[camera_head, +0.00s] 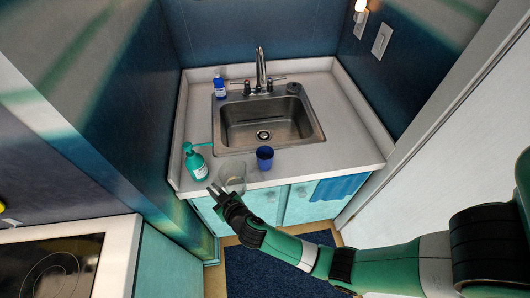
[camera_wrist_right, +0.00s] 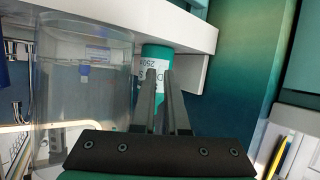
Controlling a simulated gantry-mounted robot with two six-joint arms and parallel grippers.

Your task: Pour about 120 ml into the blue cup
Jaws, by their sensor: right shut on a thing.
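The blue cup (camera_head: 265,158) stands upright on the counter in front of the sink, to the right of the jug. My right gripper (camera_head: 217,192) is shut at the side of a clear jug (camera_head: 233,178), at the counter's front edge. The jug looks upright. In the right wrist view the jug (camera_wrist_right: 85,85) fills the left side, and the fingers of my right gripper (camera_wrist_right: 165,98) are close together at its right side. The handle cannot be made out, nor can any liquid level. My left gripper is not in view.
A green pump bottle (camera_head: 196,162) stands on the counter left of the jug; it also shows behind the fingers in the wrist view (camera_wrist_right: 156,62). A blue bottle (camera_head: 219,87) stands by the sink (camera_head: 262,122) and tap. The counter right of the cup is clear.

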